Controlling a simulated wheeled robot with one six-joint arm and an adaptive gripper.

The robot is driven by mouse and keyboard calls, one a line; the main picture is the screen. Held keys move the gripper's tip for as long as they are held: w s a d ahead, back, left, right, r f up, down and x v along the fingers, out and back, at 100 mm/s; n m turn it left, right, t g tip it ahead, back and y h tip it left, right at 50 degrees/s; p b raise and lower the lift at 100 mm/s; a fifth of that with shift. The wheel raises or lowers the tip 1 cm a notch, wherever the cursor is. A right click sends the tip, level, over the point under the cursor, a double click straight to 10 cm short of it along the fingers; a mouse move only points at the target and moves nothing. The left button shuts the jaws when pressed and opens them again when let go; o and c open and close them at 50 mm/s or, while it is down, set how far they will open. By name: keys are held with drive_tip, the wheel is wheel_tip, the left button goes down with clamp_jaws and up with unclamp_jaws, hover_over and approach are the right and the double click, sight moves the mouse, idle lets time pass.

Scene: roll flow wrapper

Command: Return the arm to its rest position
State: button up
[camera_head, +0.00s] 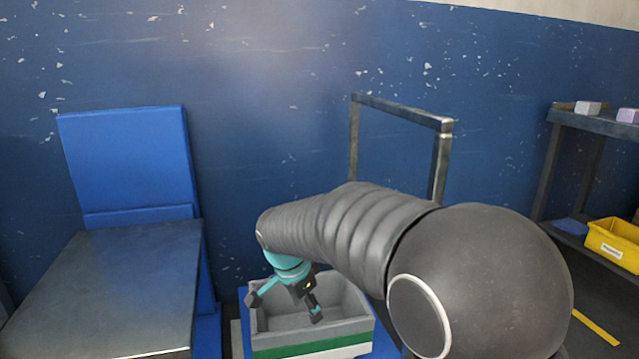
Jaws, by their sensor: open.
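My arm, in a dark grey ribbed sleeve, reaches from the lower right toward the centre of the head view. At its end my gripper (284,305) points down, with its teal wrist part above it. Its two dark fingers are spread apart and nothing shows between them. The gripper is over the grey bin (353,300), which has a green and white band on its front. The fingers overlap the bin's opening in the picture; I cannot tell how deep they are. The bin's inside looks empty where it shows.
A metal-topped table (110,285) with a blue upright panel (130,160) stands on the left. A metal frame (400,110) rises behind my arm. A shelf (595,122) on the right holds small blocks and a yellow bin (612,246). A blue wall closes the back.

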drive_tip(key=s+d+r+n+t+p, duration=0.1)
drive_tip(key=s+d+r+n+p, duration=0.2)
drive_tip(key=s+d+r, duration=0.3)
drive_tip(key=s+d+r+n+t+y+p, duration=0.1)
drive_tip(key=s+d+r+n+p, duration=0.3)
drive_tip(key=s, duration=0.6)
drive_tip(key=s+d+r+n+t+y+p, duration=0.1)
drive_tip(key=s+d+r+n+p, duration=0.2)
drive_tip(key=s+d+r, duration=0.4)
drive_tip(key=shift+s+d+r+p, duration=0.35)
drive_tip(key=shift+s+d, duration=0.55)
drive_tip(key=shift+s, duration=0.15)
